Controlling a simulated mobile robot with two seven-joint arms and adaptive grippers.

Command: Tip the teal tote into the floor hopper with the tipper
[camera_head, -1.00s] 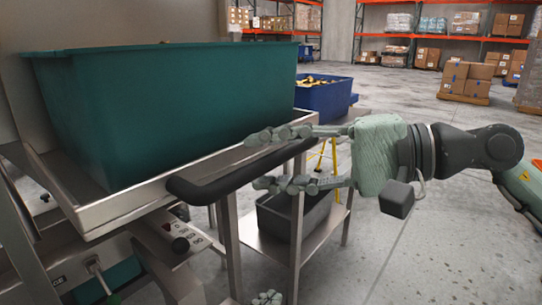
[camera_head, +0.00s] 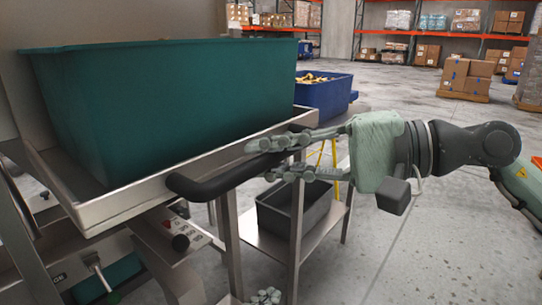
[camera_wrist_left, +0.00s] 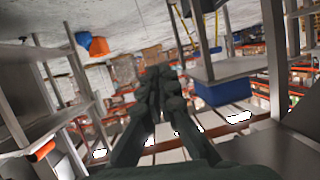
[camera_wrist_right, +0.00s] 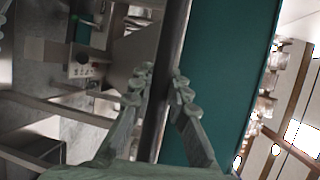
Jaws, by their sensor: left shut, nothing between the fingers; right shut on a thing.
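The teal tote (camera_head: 175,105) sits upright in the metal cradle (camera_head: 130,205) of the tipper, in the head view. A dark handle bar (camera_head: 210,187) runs along the cradle's front right. My right gripper (camera_head: 262,158) is shut on that bar, one finger above and one below. In the right wrist view the bar (camera_wrist_right: 165,60) passes between the fingers (camera_wrist_right: 160,90), with the tote (camera_wrist_right: 230,80) beside it. My left gripper (camera_head: 264,297) is low at the bottom edge, mostly cut off; in the left wrist view its fingers (camera_wrist_left: 165,78) are together and empty. I cannot identify the floor hopper.
A control panel (camera_head: 188,228) and a lever (camera_head: 100,272) are below the cradle. A steel cart (camera_head: 280,244) carries a grey bin (camera_head: 313,212) on its lower shelf. A blue bin (camera_head: 325,98) with yellowish contents stands behind. Open floor (camera_head: 440,210) lies right.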

